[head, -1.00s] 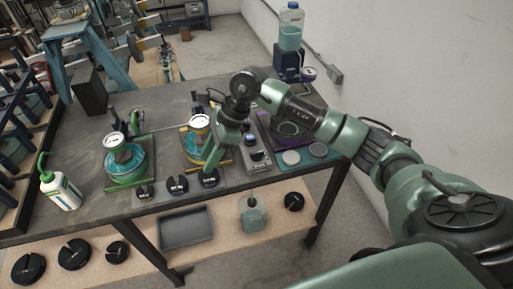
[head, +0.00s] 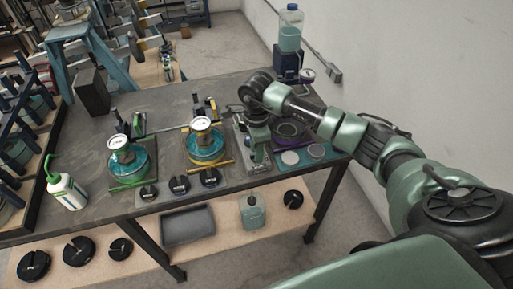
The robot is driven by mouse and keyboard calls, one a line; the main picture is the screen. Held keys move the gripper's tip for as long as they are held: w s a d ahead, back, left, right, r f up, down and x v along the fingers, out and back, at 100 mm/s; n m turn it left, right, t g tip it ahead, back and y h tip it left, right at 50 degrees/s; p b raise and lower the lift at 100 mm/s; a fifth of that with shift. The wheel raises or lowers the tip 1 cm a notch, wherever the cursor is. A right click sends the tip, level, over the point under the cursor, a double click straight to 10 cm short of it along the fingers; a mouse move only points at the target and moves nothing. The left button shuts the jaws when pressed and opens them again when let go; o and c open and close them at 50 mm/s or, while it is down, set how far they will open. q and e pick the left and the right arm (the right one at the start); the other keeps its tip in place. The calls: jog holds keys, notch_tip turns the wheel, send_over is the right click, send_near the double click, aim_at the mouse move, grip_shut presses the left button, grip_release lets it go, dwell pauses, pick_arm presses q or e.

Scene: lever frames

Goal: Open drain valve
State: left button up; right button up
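My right arm reaches in from the right, and my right gripper (head: 257,158) points down over the workbench between the yellow-framed unit and the purple-framed unit. I cannot tell whether its fingers are open, shut or touching anything. No drain valve can be picked out with certainty; the gripper hides part of the device under it. The green-framed unit (head: 127,170) with a round gauge (head: 117,142) stands at the left. The yellow-framed unit (head: 206,148) with a gauge (head: 200,123) stands in the middle. The purple-framed unit (head: 290,130) is partly behind my arm. My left gripper is out of view.
Slotted black discs (head: 180,185) sit along the front of the workbench (head: 80,135). A white bottle with a green spout (head: 67,190) stands at left, a clear bottle of blue liquid (head: 290,28) at the back. The lower shelf holds a grey tray (head: 188,227), a jug (head: 252,210) and discs.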

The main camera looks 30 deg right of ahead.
grip_shut()
dwell(0.3)
jog(key=m+b, duration=0.2)
jog(key=m, duration=0.1)
jog(key=shift+f+m+b, duration=0.15)
jog(key=shift+m+b, duration=0.15)
jog(key=shift+b, duration=0.05)
jog(key=m+b, duration=0.1)
jog(key=m, duration=0.2)
jog(key=shift+m+b, duration=0.4)
jog(key=m+b, duration=0.1)
jog(key=m, duration=0.2)
jog(key=shift+r+m+b, duration=0.2)
jog(key=shift+m+b, duration=0.55)
jog(key=shift+m, duration=1.45)
jog(key=shift+w, duration=0.1)
